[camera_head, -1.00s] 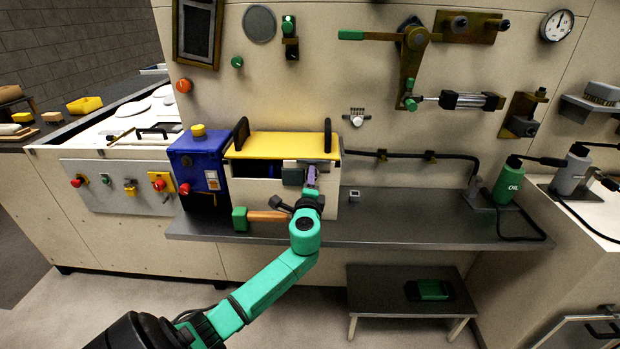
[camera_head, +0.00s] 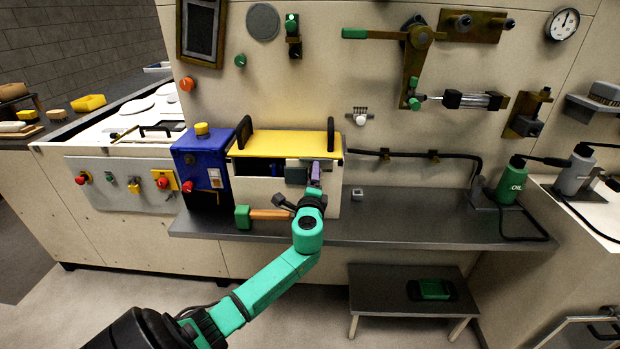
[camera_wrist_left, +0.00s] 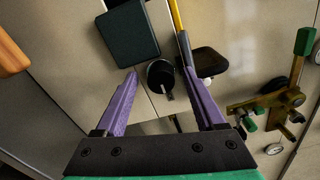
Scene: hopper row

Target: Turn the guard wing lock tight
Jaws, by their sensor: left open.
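The guard wing lock (camera_wrist_left: 160,76) appears in the left wrist view as a dark round knob with a small tab on it, on the front of the pale guard box. My left gripper (camera_wrist_left: 160,90) is open, with one purple finger on each side of the knob. I cannot tell whether the fingers touch it. In the head view my left gripper (camera_head: 315,172) is at the right end of the box front, just below the yellow lid (camera_head: 280,144), and hides the lock. A dark block (camera_wrist_left: 128,34) sits beside the knob. My right gripper is not in view.
A blue box (camera_head: 197,162) with a yellow knob stands left of the guard. A green-headed hammer (camera_head: 243,217) with a wooden handle lies in front of it. A small grey cube (camera_head: 357,194) is on the grey shelf (camera_head: 420,215), which is clear toward the green oil can (camera_head: 509,180).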

